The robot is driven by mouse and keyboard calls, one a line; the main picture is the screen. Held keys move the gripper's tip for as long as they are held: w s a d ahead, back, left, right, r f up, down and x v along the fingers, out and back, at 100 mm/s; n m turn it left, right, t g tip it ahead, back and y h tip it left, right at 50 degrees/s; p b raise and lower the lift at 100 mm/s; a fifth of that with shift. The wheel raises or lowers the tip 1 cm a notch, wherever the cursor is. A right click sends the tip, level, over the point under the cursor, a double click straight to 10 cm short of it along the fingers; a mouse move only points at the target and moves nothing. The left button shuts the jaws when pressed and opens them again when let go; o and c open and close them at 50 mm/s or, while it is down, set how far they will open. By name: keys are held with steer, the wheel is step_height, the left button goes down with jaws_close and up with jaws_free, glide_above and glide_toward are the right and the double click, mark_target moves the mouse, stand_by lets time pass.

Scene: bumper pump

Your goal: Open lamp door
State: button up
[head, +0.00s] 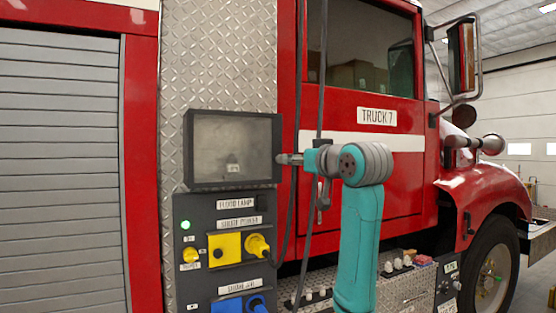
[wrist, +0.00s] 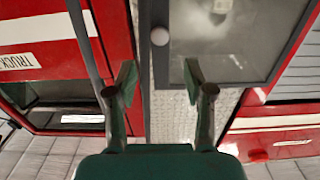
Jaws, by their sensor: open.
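The lamp door (head: 232,135) is a dark-framed, cloudy see-through panel on the truck's side. It looks shut above the control panel. In the wrist view the lamp door (wrist: 235,50) fills the upper right, with a pale round knob (wrist: 160,36) at its frame edge. My gripper (head: 288,159) is at the door's right edge in the head view, where it may hide the knob. In the wrist view my gripper (wrist: 160,80) is open, its two fingers apart with nothing between them. The knob lies beyond the fingertips, roughly centred between them.
Below the door is a control panel (head: 198,215) with yellow and blue plugs and a green light. Dark cables (head: 316,100) hang close beside my gripper. The red truck door (head: 375,180) is to the right, a grey roller shutter (head: 60,170) to the left.

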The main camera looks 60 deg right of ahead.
mark_target(281, 158)
steer(key=x, duration=1)
steer(key=shift+w+d, duration=0.1)
steer(key=shift+w, duration=0.15)
jaws_close()
